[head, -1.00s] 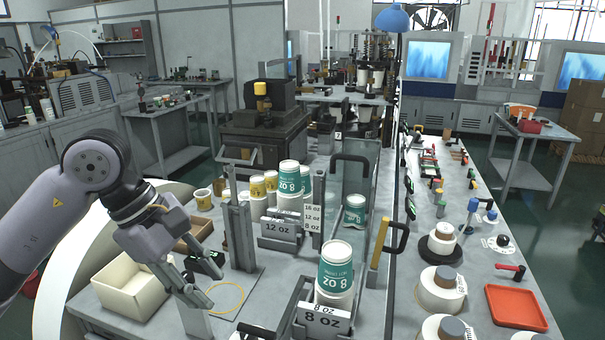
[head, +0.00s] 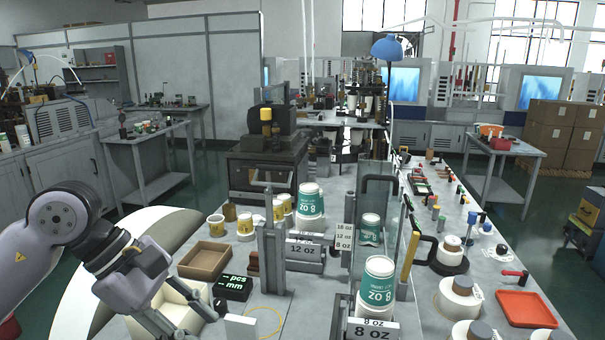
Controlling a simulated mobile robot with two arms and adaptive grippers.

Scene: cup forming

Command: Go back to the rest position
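My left gripper (head: 188,322) hangs at the lower left of the head view, over the cream open bin (head: 160,291). Its two fingers stand apart with nothing visible between them, and its tips are near the bottom edge. My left arm comes in from the left edge. My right gripper is not in view. A white and teal 8 oz cup stack (head: 379,281) stands upright behind the "8 oz" sign (head: 373,331).
A small black display (head: 233,288) and a brown tray (head: 204,261) lie right of the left arm. Several yellow-banded cups (head: 245,224) stand beyond. A clear upright panel (head: 372,210) divides the table. An orange-red tray (head: 526,309) lies at right.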

